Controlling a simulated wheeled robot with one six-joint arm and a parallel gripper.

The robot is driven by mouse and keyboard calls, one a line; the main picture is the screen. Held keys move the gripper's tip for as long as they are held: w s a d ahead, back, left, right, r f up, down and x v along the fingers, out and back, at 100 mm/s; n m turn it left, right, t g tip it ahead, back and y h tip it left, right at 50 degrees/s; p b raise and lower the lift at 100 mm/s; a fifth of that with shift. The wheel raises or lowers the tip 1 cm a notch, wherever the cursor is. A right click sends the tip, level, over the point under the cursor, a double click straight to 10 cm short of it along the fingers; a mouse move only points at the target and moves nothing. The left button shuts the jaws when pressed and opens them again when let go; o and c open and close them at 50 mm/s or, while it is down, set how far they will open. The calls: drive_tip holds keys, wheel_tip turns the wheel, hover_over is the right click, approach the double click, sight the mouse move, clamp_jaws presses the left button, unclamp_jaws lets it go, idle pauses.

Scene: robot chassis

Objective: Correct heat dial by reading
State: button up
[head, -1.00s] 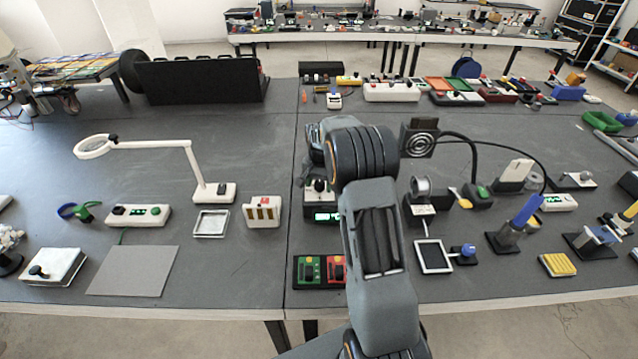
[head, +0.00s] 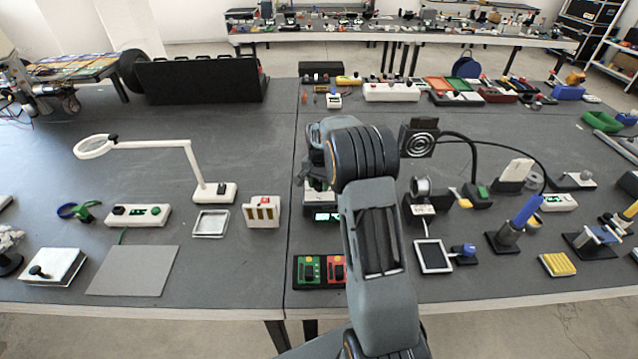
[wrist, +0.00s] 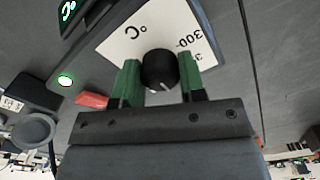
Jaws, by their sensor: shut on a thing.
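The heat dial (wrist: 159,70) is a round black knob with a pale pointer line, on a white panel (wrist: 118,46) printed with "°C" and "300". My gripper (wrist: 160,84) has its green fingers on either side of the dial, shut on it. A green-lit readout (wrist: 68,10) shows at the top left of the wrist view, cut off by the frame. In the head view the station's green display (head: 326,216) shows beside my arm, its digits too small to read. My arm hides the dial there.
Green and red switch boxes (head: 320,270) stand in front of the station. A black stand with a coil disc (head: 421,140) and a solder spool (head: 421,186) are to the right.

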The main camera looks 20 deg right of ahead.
sight(319, 182)
drive_tip(key=m, duration=0.3)
drive_tip(key=shift+m, duration=2.4)
drive_tip(key=shift+r, duration=0.1)
drive_tip(key=o, duration=0.9)
wheel_tip(319, 182, up, 14)
drive_tip(key=shift+f, duration=0.15)
